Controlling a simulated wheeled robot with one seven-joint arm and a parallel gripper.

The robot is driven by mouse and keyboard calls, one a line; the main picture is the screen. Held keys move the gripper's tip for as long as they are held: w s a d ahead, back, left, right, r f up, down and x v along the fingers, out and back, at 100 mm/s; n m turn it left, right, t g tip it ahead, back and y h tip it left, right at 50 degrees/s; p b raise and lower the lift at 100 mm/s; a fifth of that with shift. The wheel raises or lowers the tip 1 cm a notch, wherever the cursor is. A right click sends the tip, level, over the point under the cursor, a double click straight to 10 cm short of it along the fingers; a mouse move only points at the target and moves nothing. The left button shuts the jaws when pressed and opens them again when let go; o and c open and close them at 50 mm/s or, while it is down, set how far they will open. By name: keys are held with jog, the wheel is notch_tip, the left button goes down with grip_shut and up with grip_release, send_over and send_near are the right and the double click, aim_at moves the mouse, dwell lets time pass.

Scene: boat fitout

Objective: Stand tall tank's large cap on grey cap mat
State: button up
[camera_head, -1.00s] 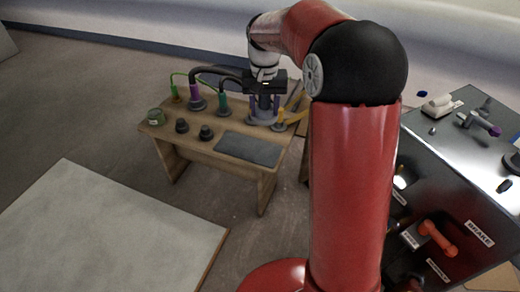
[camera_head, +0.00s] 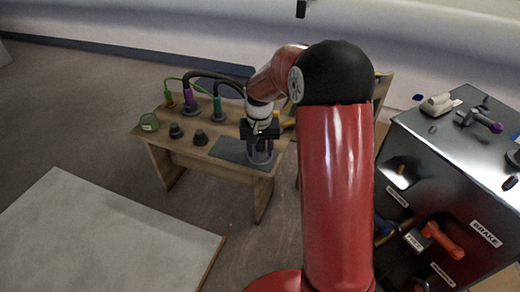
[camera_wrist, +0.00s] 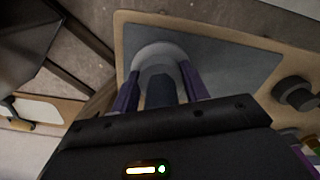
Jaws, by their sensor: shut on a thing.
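My gripper (camera_head: 261,146) is over the front right of the wooden bench. Its purple fingers (camera_wrist: 160,88) are shut on the large cap (camera_head: 261,158), a grey piece with a wide round base and a narrower dark upright part. In the wrist view the large cap (camera_wrist: 158,52) stands upright between the fingers, over one end of the grey cap mat (camera_wrist: 235,62). In the head view the grey cap mat (camera_head: 228,150) shows mainly left of the cap. I cannot tell whether the cap's base touches the mat. The tall tank is not clearly identifiable.
Two small dark caps (camera_head: 200,138) and a green jar (camera_head: 149,123) are left of the mat. Purple (camera_head: 189,100) and green (camera_head: 217,106) upright fittings with hoses stand behind. A dark console (camera_head: 440,180) is at right. A pale slab (camera_head: 100,235) lies at front left.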

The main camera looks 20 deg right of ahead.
jog(key=shift+f, duration=0.1)
jog(key=o, duration=1.1)
notch_tip(320, 180, up, 12)
jog(key=shift+r+p, duration=0.1)
jog(key=shift+p, duration=1.1)
jog(key=s+r+n+t, duration=0.1)
jog(key=s+r, duration=0.2)
jog(key=s, duration=0.3)
jog(key=s+a+r+t, duration=0.1)
jog(key=s+r+t, duration=0.15)
jog(key=s, duration=0.45)
jog(key=s+r+n, duration=0.1)
jog(key=s+r, duration=0.3)
jog(key=s, duration=0.5)
jog(key=s+f+t, duration=0.1)
jog(key=s, duration=0.1)
jog(key=s+f+t, duration=0.1)
jog(key=s, duration=0.2)
jog(key=shift+s+f+n, duration=0.15)
jog(key=shift+s+n, duration=0.15)
